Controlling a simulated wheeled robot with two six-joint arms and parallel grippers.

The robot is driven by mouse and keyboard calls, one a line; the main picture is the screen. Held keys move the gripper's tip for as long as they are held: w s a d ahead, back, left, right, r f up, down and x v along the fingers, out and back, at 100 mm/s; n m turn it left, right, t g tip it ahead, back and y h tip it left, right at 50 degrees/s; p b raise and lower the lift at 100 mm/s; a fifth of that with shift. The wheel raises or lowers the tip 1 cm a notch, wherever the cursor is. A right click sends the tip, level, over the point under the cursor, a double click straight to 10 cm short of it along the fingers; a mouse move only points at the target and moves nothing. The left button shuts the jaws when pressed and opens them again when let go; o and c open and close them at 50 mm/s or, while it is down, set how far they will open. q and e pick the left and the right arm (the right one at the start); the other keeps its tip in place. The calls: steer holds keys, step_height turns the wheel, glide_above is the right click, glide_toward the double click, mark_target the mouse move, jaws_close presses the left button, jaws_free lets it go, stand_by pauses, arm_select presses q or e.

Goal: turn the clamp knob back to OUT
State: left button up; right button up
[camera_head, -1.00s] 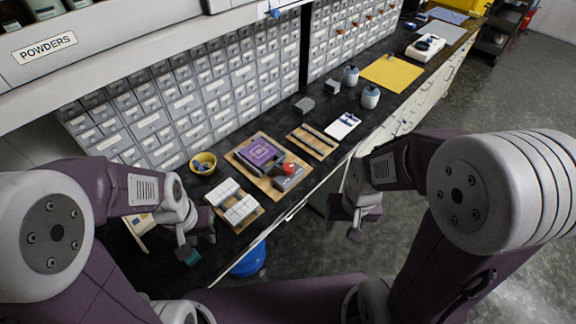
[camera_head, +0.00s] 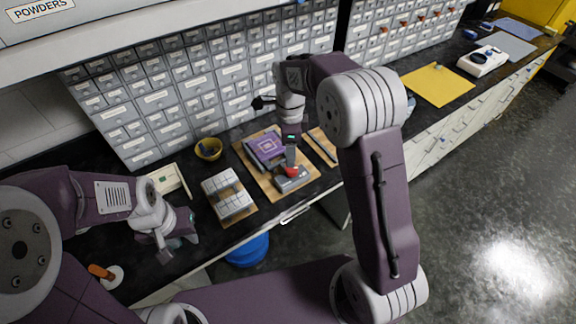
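The clamp is a grey block (camera_head: 292,184) with a red knob (camera_head: 292,172) on top. It sits at the front of a wooden board (camera_head: 247,152), beside a purple square plate (camera_head: 270,146). My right gripper (camera_head: 291,165) points down directly over the knob, its fingertips at or just above it. The fingers overlap and hide part of the knob, so I cannot tell whether they touch or grip it. No OUT marking is legible. My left gripper (camera_head: 164,256) hangs low over the bench at the left, away from the clamp, its opening unclear.
A tray of pale blocks (camera_head: 229,194) lies left of the clamp, with a yellow bowl (camera_head: 209,149) behind it. A slatted wooden rack (camera_head: 323,142) is close on the right. Drawer cabinets (camera_head: 190,90) wall off the back. The bench's front edge is near the clamp.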

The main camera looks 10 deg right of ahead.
mark_target(292, 171)
steer(key=f, duration=0.4)
steer(key=d+f, duration=0.1)
steer(key=f, duration=0.2)
steer(key=shift+w, duration=0.25)
steer(key=shift+s+a+f, duration=0.15)
steer(key=shift+f, duration=0.4)
arm_select(q)
steer(key=shift+w+d+r, duration=0.2)
steer(key=shift+d, duration=0.15)
arm_select(e)
steer(key=shift+f, duration=0.1)
steer(key=shift+c, duration=0.9)
jaws_close()
